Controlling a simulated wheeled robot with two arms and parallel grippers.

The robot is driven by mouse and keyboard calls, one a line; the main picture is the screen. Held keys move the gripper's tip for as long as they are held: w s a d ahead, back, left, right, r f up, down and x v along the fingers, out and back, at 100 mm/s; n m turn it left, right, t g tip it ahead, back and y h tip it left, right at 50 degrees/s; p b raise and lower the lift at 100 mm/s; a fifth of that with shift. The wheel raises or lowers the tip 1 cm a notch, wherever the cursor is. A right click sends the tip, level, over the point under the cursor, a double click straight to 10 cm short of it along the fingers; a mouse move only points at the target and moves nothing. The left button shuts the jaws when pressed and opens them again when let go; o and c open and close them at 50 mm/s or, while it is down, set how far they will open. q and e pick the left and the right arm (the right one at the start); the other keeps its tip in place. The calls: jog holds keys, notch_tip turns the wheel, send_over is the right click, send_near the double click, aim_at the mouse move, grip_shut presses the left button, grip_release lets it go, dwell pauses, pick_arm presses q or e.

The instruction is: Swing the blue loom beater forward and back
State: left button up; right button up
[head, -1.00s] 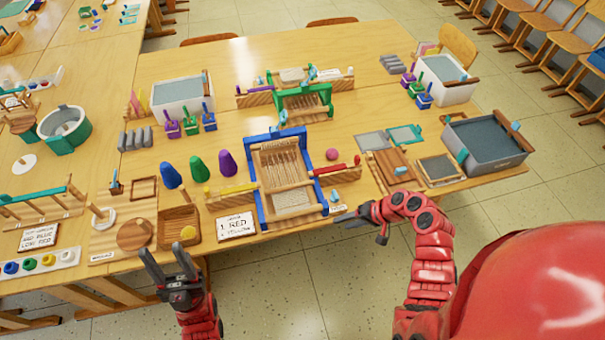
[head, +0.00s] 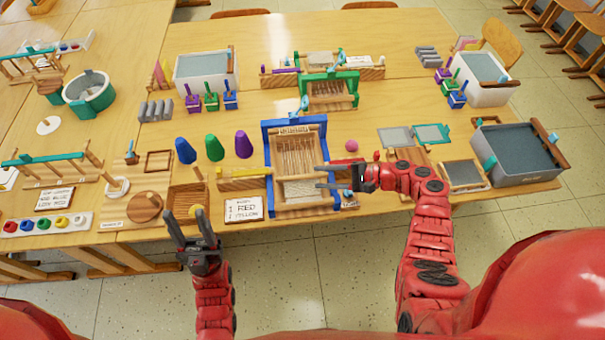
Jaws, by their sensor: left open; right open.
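The blue loom (head: 267,168) stands upright at the near edge of the table, with pale warp threads (head: 297,155) and a woven patch low in its frame. Its blue beater bar (head: 294,122) lies across the far end of the frame. My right gripper (head: 322,176) is open and empty over the loom's near right side, its fingers pointing left. I cannot tell whether it touches the frame. My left gripper (head: 190,221) is open and empty near the table's front edge, left of the loom, in front of a wooden box.
A card reading red and yellow (head: 243,209) lies left of the loom. Blue, green and purple cones (head: 214,147) stand behind it. A green loom (head: 330,92) is further back. A pink ball (head: 351,146), flat frames and a grey tub (head: 518,148) are to the right.

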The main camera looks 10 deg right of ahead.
aim_at(308, 177)
jog(key=x, duration=0.6)
jog(key=shift+a+f+p, duration=0.15)
jog(key=shift+a+p, duration=0.15)
jog(key=shift+a, duration=0.05)
jog(key=shift+c, duration=0.3)
grip_shut()
dwell(0.8)
